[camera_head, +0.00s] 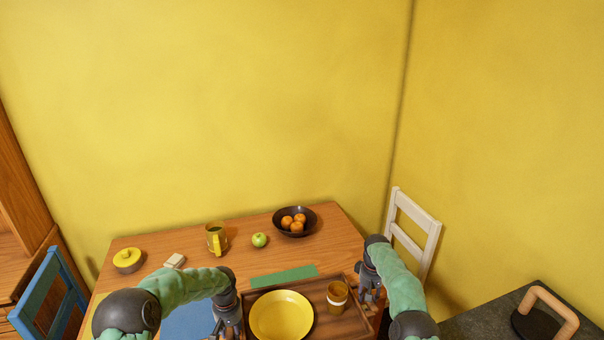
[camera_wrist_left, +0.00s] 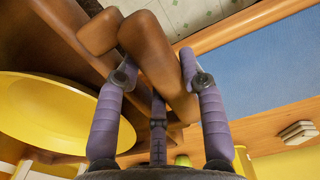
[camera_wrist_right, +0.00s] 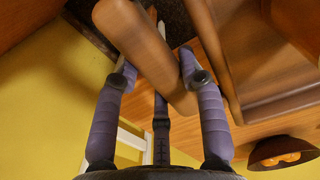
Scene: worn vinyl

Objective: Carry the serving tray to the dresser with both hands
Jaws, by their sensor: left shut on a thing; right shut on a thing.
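The brown wooden serving tray (camera_head: 352,322) is at the bottom middle of the head view, at the table's near side. It carries a yellow plate (camera_head: 281,315) and an amber cup with a pale band (camera_head: 337,296). My left gripper (camera_head: 228,322) is shut on the tray's left handle, seen close in the left wrist view (camera_wrist_left: 160,60). My right gripper (camera_head: 370,292) is shut on the right handle, seen in the right wrist view (camera_wrist_right: 150,55). I cannot tell whether the tray touches the table. Wooden furniture (camera_head: 22,215), possibly the dresser, stands at the far left.
A blue chair (camera_head: 45,293) stands left, a white chair (camera_head: 412,222) right, and a dark counter (camera_head: 480,322) lower right.

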